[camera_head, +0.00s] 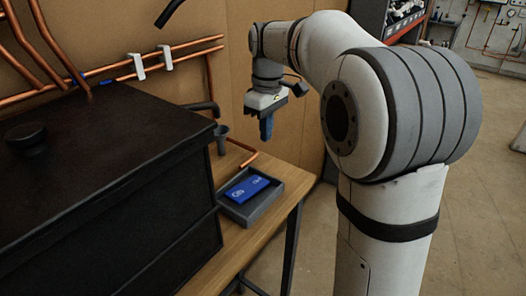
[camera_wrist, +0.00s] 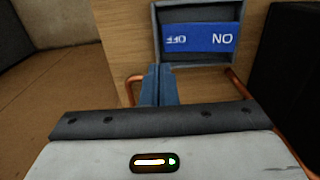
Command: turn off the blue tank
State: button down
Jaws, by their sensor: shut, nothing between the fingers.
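A blue rocker switch (camera_head: 247,189) sits in a grey open-topped housing (camera_head: 276,200) on the wooden bench. In the wrist view the blue switch (camera_wrist: 200,38) carries the white words OFF and ON, upside down, with OFF on the left. I cannot tell which side is pressed in. My gripper (camera_head: 266,132) points down above the bench, behind the housing and apart from it. In the wrist view my gripper's blue fingers (camera_wrist: 158,80) are together and empty, near the OFF side. No blue tank body shows; the tank beside the switch is black (camera_head: 100,160).
The black tank has a round cap (camera_head: 27,138) and fills the left. A copper pipe (camera_head: 262,157) bends over the bench behind the housing. More copper pipes (camera_head: 180,52) with white clips run along the back panel. The bench's (camera_head: 240,243) front strip is bare. Open floor lies right.

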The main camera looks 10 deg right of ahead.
jog(key=shift+w+d+r, duration=0.1)
jog(key=shift+r, duration=0.5)
jog(key=shift+w+d+r, duration=0.1)
jog(key=shift+r, duration=0.45)
